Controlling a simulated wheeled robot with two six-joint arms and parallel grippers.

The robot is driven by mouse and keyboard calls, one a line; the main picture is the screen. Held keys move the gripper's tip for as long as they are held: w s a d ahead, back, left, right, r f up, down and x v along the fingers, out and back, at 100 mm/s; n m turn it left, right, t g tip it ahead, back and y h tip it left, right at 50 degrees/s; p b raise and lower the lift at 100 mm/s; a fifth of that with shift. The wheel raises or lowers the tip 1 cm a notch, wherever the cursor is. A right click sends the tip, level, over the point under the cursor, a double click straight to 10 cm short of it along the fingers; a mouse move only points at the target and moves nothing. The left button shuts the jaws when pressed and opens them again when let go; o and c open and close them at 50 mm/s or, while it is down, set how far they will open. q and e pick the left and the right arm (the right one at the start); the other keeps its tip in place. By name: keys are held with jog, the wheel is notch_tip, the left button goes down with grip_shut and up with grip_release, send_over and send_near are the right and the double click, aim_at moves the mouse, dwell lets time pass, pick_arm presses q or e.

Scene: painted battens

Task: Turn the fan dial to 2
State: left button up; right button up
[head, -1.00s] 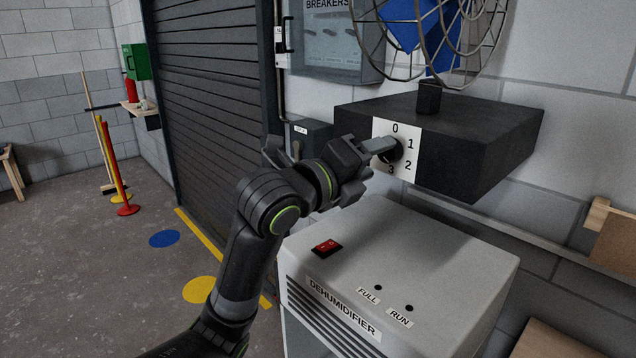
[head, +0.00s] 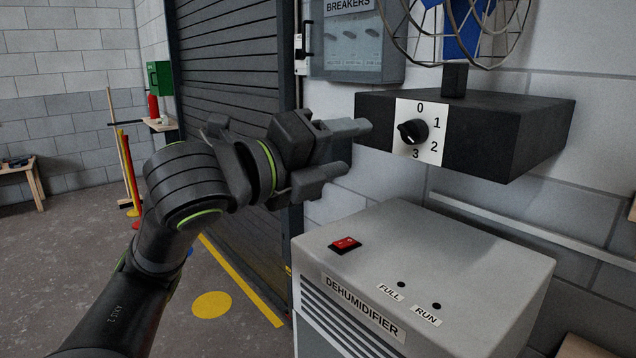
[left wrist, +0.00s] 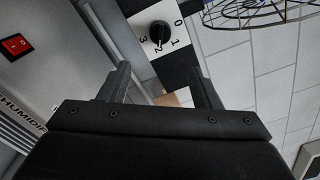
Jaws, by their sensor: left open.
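The fan dial (head: 413,131) is a round black knob on a white plate marked 0, 1, 2 and 3. The plate is on the front of the dark fan box (head: 510,135). In the left wrist view the dial (left wrist: 160,33) shows beyond the fingertips, and its pointer appears to face the 2. My left gripper (head: 352,148) is open and empty, to the left of the dial and apart from it. Its two fingers also show in the left wrist view (left wrist: 164,80). My right gripper is not in view.
A grey dehumidifier (head: 450,250) with a red switch (head: 345,245) stands below the fan box. The wire fan cage (head: 465,30) is above the box. A breaker panel (head: 355,50) hangs on the wall behind. Open floor lies at the left.

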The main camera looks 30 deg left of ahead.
pick_arm(q)
jog(key=shift+b+v, duration=1.25)
jog(key=shift+v, duration=0.55)
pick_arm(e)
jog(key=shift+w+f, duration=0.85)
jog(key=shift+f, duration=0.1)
